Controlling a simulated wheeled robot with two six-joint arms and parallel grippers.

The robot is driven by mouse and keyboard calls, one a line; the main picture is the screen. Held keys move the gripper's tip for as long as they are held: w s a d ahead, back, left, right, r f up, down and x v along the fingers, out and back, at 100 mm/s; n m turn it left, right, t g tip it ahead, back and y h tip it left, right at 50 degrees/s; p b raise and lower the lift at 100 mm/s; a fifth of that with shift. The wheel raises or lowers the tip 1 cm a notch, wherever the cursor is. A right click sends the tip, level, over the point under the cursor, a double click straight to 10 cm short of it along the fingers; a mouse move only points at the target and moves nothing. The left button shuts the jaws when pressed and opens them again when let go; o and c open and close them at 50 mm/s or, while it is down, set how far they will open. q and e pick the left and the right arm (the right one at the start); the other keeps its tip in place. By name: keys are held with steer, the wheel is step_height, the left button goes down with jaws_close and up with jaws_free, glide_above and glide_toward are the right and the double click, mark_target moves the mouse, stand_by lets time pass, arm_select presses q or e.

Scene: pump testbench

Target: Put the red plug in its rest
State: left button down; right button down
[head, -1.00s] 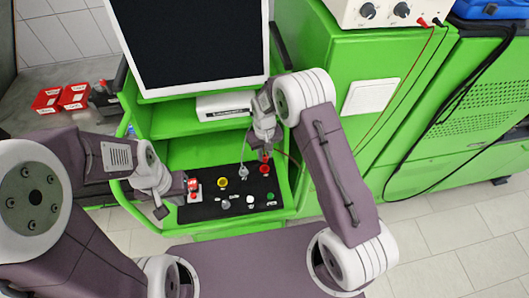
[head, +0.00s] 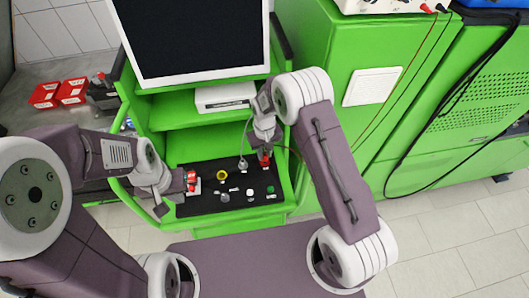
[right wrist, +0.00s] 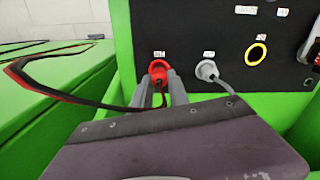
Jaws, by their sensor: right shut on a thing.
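The red plug (head: 265,160) is at the far right of the black panel (head: 215,207). My right gripper (head: 264,147) is shut on it. In the right wrist view the red plug (right wrist: 158,71) is between the fingers (right wrist: 162,90) and against or just in front of the panel, under a small white label. Its red ring-shaped rest is hidden behind the plug, so I cannot tell how deep it sits. My left gripper (head: 174,195) is open and empty at the panel's left edge, beside a red switch (head: 192,182).
A grey plug (right wrist: 207,71) stands in the panel close beside the red one. A yellow ring (right wrist: 257,54) and several small knobs are further along. Cables hang from the plugs. A monitor (head: 190,40) stands above, and the green cart's rim surrounds the panel.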

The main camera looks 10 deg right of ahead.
steer(key=shift+w, duration=0.1)
stand_by(0.5)
steer(key=shift+f+b, duration=0.85)
steer(key=shift+f, duration=0.3)
steer(key=c, duration=0.8)
jaws_free()
steer(key=shift+o, duration=0.2)
steer(key=shift+r, duration=0.15)
steer(key=shift+r+p, duration=3)
steer(key=shift+r, duration=0.95)
